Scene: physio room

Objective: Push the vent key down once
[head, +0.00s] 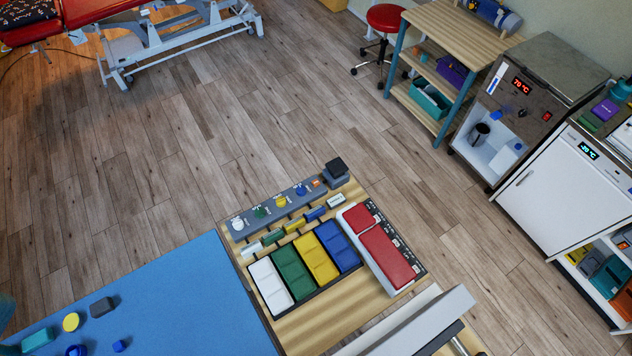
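I cannot tell for sure which thing is the vent key, as the small labels are unreadable. A grey control strip (268,211) with white, green, yellow, blue and orange knobs or keys lies along the far edge of a wooden table (310,333). At its right end is a dark block-shaped key (336,166) on a grey base. A white unit (349,223) with two red pads (387,257) and a black labelled strip sits at the table's right side. My gripper cannot be made out in the head view.
White, green, yellow and blue compartments (317,257) fill the table's middle. A blue mat (170,300) with small objects adjoins at left. A cabinet (560,90) reading 70 °C and a white cabinet (560,200) stand right.

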